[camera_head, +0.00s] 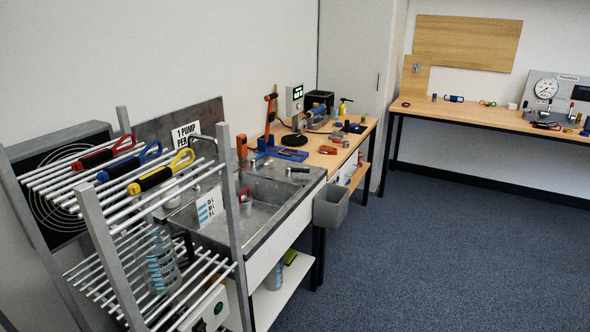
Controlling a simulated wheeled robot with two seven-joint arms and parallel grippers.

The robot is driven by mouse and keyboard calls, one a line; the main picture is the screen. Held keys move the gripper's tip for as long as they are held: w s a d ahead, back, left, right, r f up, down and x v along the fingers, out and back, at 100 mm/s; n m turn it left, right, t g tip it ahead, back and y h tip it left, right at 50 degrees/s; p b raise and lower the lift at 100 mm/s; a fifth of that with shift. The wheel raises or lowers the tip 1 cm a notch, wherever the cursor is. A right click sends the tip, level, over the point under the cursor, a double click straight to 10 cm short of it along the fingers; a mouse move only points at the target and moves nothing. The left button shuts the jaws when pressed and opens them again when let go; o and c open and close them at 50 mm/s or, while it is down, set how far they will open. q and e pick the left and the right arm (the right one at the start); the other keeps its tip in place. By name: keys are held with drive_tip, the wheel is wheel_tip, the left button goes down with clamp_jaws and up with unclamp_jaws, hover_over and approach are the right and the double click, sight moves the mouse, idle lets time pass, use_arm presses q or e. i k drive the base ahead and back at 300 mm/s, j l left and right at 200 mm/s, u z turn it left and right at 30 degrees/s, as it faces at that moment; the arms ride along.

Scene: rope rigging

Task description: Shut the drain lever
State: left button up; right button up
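The metal sink (262,208) stands left of centre, behind and beside a metal rack. A curved metal tap (203,139) rises at the back of the sink. Neither of my grippers is in view.
A grey bin (331,207) hangs at the sink's right. A cluttered workbench (318,158) stands beyond. The blue carpet (430,250) is clear.

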sight(289, 170)
drive_tip(key=i+l+u, duration=0.1)
drive_tip(key=i+l, duration=1)
drive_tip(key=i+l+u, duration=0.15)
drive_tip(key=i+l, duration=0.35)
drive_tip(key=i+l+u, duration=0.1)
drive_tip(key=i+l, duration=0.4)
drive_tip(key=l, duration=0.2)
